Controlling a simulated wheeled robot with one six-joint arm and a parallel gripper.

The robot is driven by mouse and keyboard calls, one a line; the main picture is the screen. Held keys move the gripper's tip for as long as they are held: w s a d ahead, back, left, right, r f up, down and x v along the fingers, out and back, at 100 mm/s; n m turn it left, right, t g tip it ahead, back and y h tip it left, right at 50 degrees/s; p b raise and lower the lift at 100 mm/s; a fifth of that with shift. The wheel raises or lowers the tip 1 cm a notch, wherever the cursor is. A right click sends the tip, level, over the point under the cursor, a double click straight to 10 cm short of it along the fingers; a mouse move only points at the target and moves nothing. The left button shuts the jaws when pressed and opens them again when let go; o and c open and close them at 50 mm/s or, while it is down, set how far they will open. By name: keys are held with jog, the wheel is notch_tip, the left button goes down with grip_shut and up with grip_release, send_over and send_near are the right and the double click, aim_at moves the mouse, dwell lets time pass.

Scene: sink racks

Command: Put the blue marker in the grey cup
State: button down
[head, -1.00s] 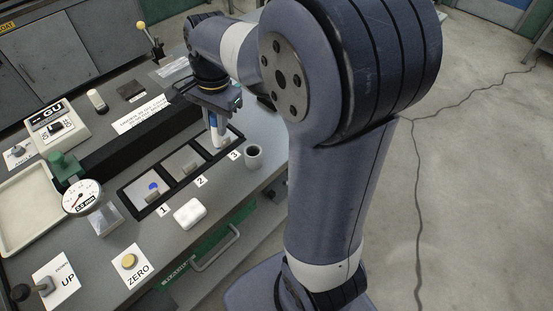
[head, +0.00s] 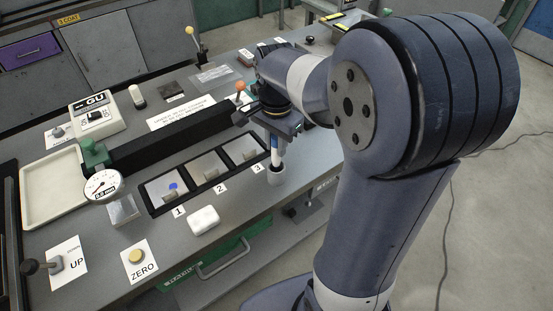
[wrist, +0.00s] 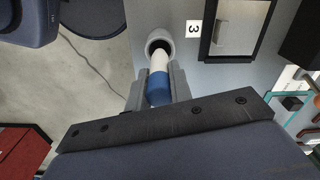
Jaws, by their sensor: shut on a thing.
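The blue marker has a blue body and a long white lower part; it shows in the head view (head: 275,157) and the wrist view (wrist: 158,88). My gripper (head: 273,144) is shut on its blue part, with a finger on each side in the wrist view (wrist: 158,80). The marker hangs about upright, white end down, over the grey cup (head: 275,178). In the wrist view the white end overlaps the mouth of the cup (wrist: 165,32), whose dark inside shows beyond it. I cannot tell whether the tip is inside the rim or just above it.
A black tray (head: 152,208) with three numbered compartments lies left of the cup, small pieces inside. A white rounded block (head: 204,220) and a dial gauge (head: 102,186) stand further left. The cup is near the bench's front edge. A long black bar (head: 165,137) runs behind the tray.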

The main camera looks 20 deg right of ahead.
aim_at(276, 158)
jog(key=shift+f, duration=2.35)
jog(key=shift+f, duration=0.25)
jog(key=c, duration=1.3)
grip_release()
notch_tip(276, 158, up, 11)
jog(key=shift+w, duration=0.15)
